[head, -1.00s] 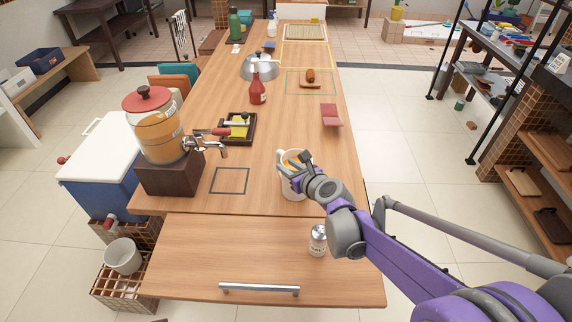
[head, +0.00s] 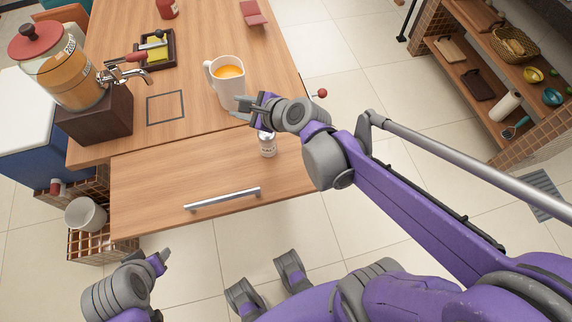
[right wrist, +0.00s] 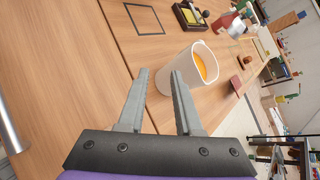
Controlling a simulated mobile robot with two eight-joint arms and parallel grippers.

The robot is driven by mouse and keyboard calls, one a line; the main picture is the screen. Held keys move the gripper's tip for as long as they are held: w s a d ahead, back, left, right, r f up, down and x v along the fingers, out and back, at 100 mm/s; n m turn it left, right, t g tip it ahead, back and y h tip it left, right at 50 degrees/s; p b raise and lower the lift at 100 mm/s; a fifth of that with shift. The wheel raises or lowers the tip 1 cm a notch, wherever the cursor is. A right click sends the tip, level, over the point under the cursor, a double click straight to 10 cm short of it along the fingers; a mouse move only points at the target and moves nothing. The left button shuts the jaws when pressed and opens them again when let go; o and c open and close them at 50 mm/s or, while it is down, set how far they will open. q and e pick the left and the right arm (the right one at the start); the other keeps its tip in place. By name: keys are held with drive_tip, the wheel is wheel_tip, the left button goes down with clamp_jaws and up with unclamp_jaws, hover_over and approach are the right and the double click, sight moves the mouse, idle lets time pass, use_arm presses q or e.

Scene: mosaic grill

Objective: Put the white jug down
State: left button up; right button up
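The white jug (head: 231,93), filled with orange liquid, stands upright on the wooden table, to the right of a dark square outline (head: 165,107). Its handle faces left in the head view. My right gripper (head: 243,109) is just in front of the jug. In the right wrist view the gripper's fingers (right wrist: 160,74) are apart with nothing held, and the jug (right wrist: 187,67) stands beyond their tips. My left gripper (head: 160,261) is at the lower left of the head view, away from the table; its opening cannot be made out.
A salt shaker (head: 267,145) stands near the right gripper on the front board with a metal handle (head: 222,199). A juice dispenser (head: 70,75) and a dark tray (head: 156,52) with a yellow item are at the left. The table around the outline is clear.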

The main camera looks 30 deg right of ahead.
drive_tip(key=s+d+f+n+g+h, duration=0.1)
drive_tip(key=s+f+n+g+h, duration=0.1)
drive_tip(key=s+n, duration=0.8)
drive_tip(key=s+d+f+n+g+h, duration=0.1)
drive_tip(key=s+f+n+g, duration=0.3)
drive_tip(key=n, duration=1.1)
drive_tip(key=s+f+h, duration=0.1)
drive_tip(key=s+f, duration=0.2)
drive_tip(key=s, duration=0.3)
drive_tip(key=shift+d, duration=0.15)
